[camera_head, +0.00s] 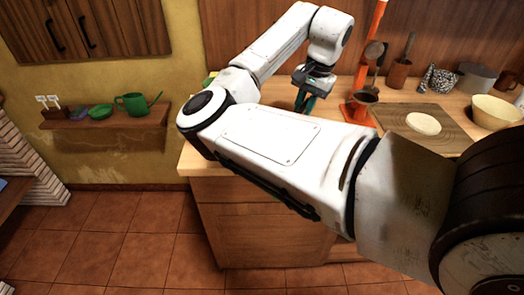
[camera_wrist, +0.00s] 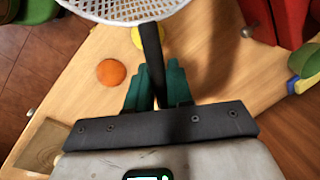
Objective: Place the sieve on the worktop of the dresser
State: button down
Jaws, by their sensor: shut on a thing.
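The sieve (camera_wrist: 125,8) has a pale mesh bowl at the top edge of the wrist view and a dark handle (camera_wrist: 151,50) running down toward my gripper. My gripper (camera_wrist: 157,80) has green fingers and is shut on the handle. The bowl is cut off by the frame. In the head view my gripper (camera_head: 304,98) points down over the left part of the dresser's worktop (camera_head: 340,92). I cannot make out the sieve there. The wrist view shows a wooden surface (camera_wrist: 85,95) below the sieve; I cannot tell the gap.
An orange stand (camera_head: 358,112) stands right of my gripper. Beyond are a board (camera_head: 440,142), a cream bowl (camera_head: 494,112) and a wooden pot (camera_head: 398,74). An orange ball-like thing (camera_wrist: 111,72) and a red object (camera_wrist: 275,20) are near the sieve. A wall shelf (camera_head: 105,120) holds a green watering can (camera_head: 136,103).

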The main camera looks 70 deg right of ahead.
jog(key=s+d+r+m, duration=0.2)
jog(key=s+d, duration=0.1)
jog(key=s, duration=0.3)
jog(key=w+d+f+b, duration=0.1)
jog(key=w+f, duration=0.1)
jog(key=w, duration=0.1)
jog(key=w+d+f+b, duration=0.1)
jog(key=w+d+f, duration=0.1)
jog(key=w+f, duration=0.1)
jog(key=w+d+f+b, duration=0.1)
jog(key=w+d+f, duration=0.1)
jog(key=w, duration=0.3)
jog(key=shift+f, duration=0.4)
jog(key=shift+w+d+f+m, duration=0.15)
jog(key=shift+w+f+m, duration=0.15)
jog(key=shift+w+f, duration=0.15)
jog(key=f, duration=0.3)
jog(key=shift+w+d, duration=0.15)
jog(key=shift+w, duration=0.15)
jog(key=shift+f, duration=0.5)
jog(key=c, duration=1)
grip_release()
